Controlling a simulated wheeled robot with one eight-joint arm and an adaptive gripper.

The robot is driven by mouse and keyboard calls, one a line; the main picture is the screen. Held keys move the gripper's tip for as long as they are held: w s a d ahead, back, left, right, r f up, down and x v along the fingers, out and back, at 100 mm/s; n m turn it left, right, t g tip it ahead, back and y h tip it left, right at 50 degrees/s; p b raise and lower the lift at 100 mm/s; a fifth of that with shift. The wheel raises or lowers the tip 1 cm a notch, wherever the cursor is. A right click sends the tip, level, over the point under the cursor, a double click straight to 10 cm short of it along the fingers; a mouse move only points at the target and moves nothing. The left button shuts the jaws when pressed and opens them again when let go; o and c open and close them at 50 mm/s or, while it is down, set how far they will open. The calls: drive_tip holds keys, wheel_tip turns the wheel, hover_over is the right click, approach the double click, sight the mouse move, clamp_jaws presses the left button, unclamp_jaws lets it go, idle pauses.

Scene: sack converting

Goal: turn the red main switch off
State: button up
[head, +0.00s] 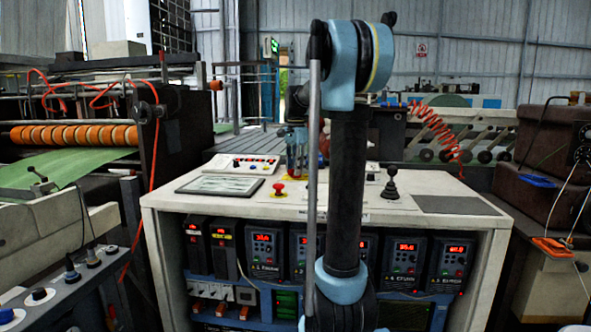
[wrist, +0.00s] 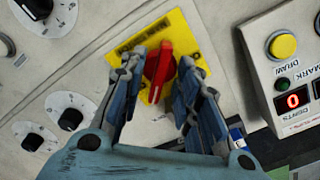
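The red main switch (wrist: 160,68) is a rotary handle on a yellow plate (wrist: 124,46) in the wrist view. The handle stands roughly upright in that picture, with a white mark near its lower end. My gripper (wrist: 163,66) is open, with one finger on each side of the handle. A narrow gap shows on both sides; whether the fingertips touch the plate I cannot tell. In the head view my gripper (head: 297,152) points down over the back of the white console (head: 352,212), and the switch cannot be made out clearly there.
Black knobs (wrist: 70,118) on white dials lie left of the switch. A box with a yellow button (wrist: 283,46) and a red display is close on the right. On the console top are a red mushroom button (head: 279,188), a flat screen (head: 220,185) and a black joystick (head: 391,184).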

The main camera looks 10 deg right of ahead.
clamp_jaws()
drive_tip(key=shift+n, duration=0.3)
drive_tip(key=n, duration=1.1)
drive_tip(key=shift+n, duration=0.4)
drive_tip(key=n, duration=0.5)
drive_tip(key=shift+n, duration=0.4)
unclamp_jaws()
